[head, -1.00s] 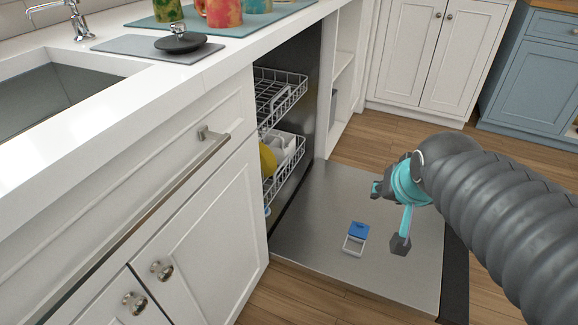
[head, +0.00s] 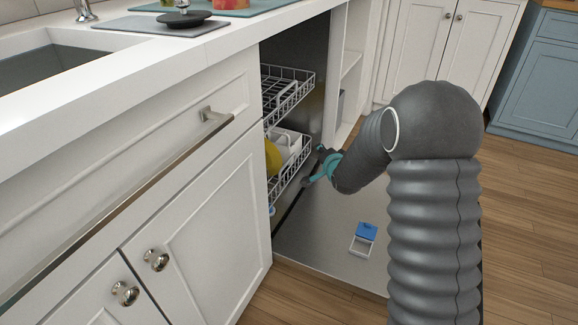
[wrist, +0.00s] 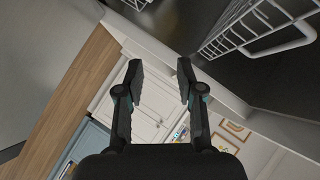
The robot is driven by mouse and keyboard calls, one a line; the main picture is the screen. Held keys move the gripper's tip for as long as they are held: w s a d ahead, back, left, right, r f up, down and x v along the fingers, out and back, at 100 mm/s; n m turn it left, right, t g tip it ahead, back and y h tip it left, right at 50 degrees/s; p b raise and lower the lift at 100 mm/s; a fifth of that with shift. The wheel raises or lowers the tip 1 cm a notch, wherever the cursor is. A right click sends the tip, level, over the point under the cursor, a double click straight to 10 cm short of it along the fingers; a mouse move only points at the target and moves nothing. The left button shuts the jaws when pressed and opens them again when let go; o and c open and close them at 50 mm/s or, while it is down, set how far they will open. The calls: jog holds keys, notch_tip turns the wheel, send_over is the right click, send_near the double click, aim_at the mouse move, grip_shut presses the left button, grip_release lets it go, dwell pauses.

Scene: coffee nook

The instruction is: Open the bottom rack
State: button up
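The bottom rack (head: 290,168) is a white wire basket inside the open dishwasher, holding a yellow dish (head: 272,158) and white dishes. Its front edge lies about level with the opening, below the top rack (head: 289,95). My gripper (head: 312,167) is just right of the bottom rack's front, above the lowered door (head: 318,235). In the wrist view my gripper (wrist: 160,76) is open with nothing between its fingers. A white wire rack (wrist: 262,25) shows at the upper right there, apart from the fingers; which rack it is I cannot tell.
A blue and white dispenser piece (head: 364,238) sits on the lowered door. The white cabinet with knobs (head: 195,215) and the counter (head: 150,62) border the opening on the left. Wood floor (head: 520,220) is clear to the right.

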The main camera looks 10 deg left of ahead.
jog(key=w+a+f+m+t+y+b, duration=0.1)
jog(key=w+a+f, duration=0.15)
jog(key=f, duration=0.45)
jog(key=w+a+f+m+t+y+b, duration=0.15)
jog(key=a+f, duration=0.25)
jog(key=f, duration=0.4)
jog(key=a+x, duration=0.1)
jog(key=x, duration=1.1)
jog(key=shift+a+f+g, duration=0.25)
jog(key=shift+f+g, duration=0.1)
jog(key=shift+w, duration=0.1)
jog(key=shift+c, duration=0.2)
grip_shut()
